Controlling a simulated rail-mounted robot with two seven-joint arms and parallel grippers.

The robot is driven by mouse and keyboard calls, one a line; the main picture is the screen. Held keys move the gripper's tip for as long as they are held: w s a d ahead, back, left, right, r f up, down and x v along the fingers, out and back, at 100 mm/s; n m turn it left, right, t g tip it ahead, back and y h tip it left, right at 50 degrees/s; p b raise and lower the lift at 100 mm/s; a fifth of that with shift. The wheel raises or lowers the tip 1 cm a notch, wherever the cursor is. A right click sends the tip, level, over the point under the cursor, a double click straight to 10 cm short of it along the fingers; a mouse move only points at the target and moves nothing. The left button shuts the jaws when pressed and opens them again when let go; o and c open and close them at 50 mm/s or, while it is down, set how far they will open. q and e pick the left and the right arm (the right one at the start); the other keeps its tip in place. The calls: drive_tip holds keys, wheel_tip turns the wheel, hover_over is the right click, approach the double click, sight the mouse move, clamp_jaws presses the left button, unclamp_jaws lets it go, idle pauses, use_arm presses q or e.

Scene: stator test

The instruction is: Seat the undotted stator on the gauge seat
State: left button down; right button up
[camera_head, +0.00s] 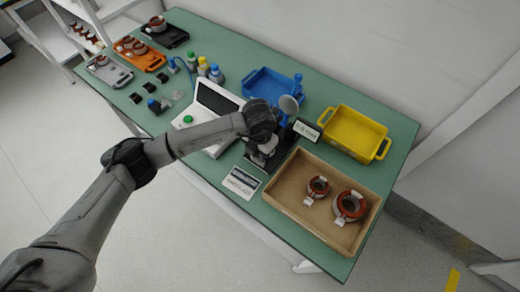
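Two copper-wound stators sit in a tan open box at the right: a smaller one (318,186) and a larger one (349,207), both with white tags. Dots are too small to make out on either. The test stand with a dark base (281,152), where the gauge seat may be, is mostly hidden behind my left arm. My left gripper (264,155) points down over this base, left of the tan box. A pale part shows at its fingertips, but I cannot tell whether it is held. My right gripper is not in view.
The tan box (290,215) fills the front right of the green table. A yellow bin (353,133) and a blue bin (268,84) stand behind. A white instrument (212,105) is left of the gripper. Trays with more stators, including an orange tray (150,62), lie far left.

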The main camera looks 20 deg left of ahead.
use_arm(q)
drive_tip(key=shift+a+f, duration=0.1)
drive_tip(key=shift+f, duration=0.4)
drive_tip(key=c, duration=1.3)
unclamp_jaws()
drive_tip(key=shift+c, duration=0.2)
drive_tip(key=o, duration=0.5)
drive_tip(key=shift+s+f+b, duration=0.15)
drive_tip(key=shift+f+b, duration=0.1)
drive_tip(key=shift+b, duration=0.05)
drive_tip(key=shift+c, duration=0.2)
wheel_tip(320, 180, up, 15)
drive_tip(key=p, duration=0.2)
drive_tip(key=shift+d, duration=0.2)
drive_tip(key=shift+r, duration=0.1)
